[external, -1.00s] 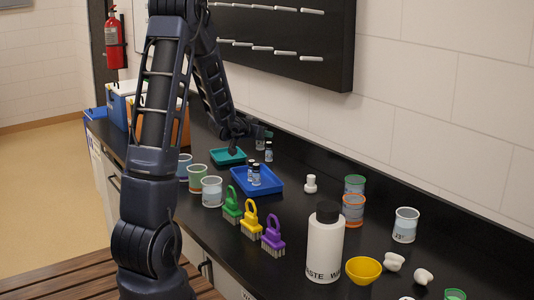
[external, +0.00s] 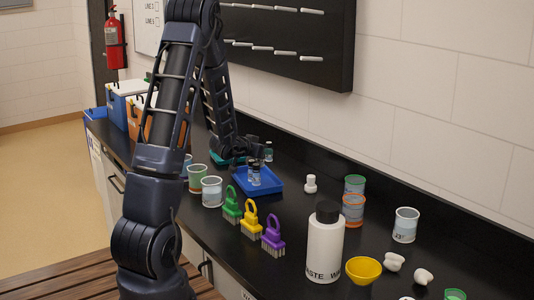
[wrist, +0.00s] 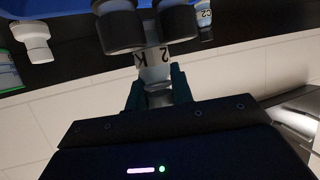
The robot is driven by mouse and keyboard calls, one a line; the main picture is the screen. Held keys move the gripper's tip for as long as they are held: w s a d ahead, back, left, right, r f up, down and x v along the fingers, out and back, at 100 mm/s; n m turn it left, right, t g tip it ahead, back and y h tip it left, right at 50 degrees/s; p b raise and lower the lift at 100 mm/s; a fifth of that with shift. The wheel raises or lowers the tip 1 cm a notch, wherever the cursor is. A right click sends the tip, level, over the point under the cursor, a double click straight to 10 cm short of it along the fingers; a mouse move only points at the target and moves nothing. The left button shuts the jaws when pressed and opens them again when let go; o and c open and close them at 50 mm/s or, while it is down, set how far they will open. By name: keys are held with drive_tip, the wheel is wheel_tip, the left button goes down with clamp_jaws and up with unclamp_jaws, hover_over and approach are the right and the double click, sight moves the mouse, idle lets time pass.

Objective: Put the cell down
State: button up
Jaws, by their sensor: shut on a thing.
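My gripper (wrist: 158,92) is shut on a cell (wrist: 153,65), a small clear vial with a pale label. In the external view my gripper (external: 254,155) is low at the back edge of the blue tray (external: 271,184). Cells with dark caps (external: 254,174) stand in that tray. In the wrist view two dark caps (wrist: 122,31) (wrist: 177,23) overlap part of the held cell. I cannot tell whether the held cell touches the tray. Another cell (external: 268,151) stands behind the tray; a cell marked C2 shows in the wrist view (wrist: 204,18).
A teal tray (external: 218,159) is partly hidden behind my arm. Labelled cups (external: 212,191) and coloured brushes (external: 250,220) stand in front of the blue tray. A white stopper (external: 310,184) and a waste bottle (external: 324,245) are to the right.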

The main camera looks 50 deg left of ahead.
drive_tip(key=shift+f, duration=0.55)
drive_tip(key=o, duration=1)
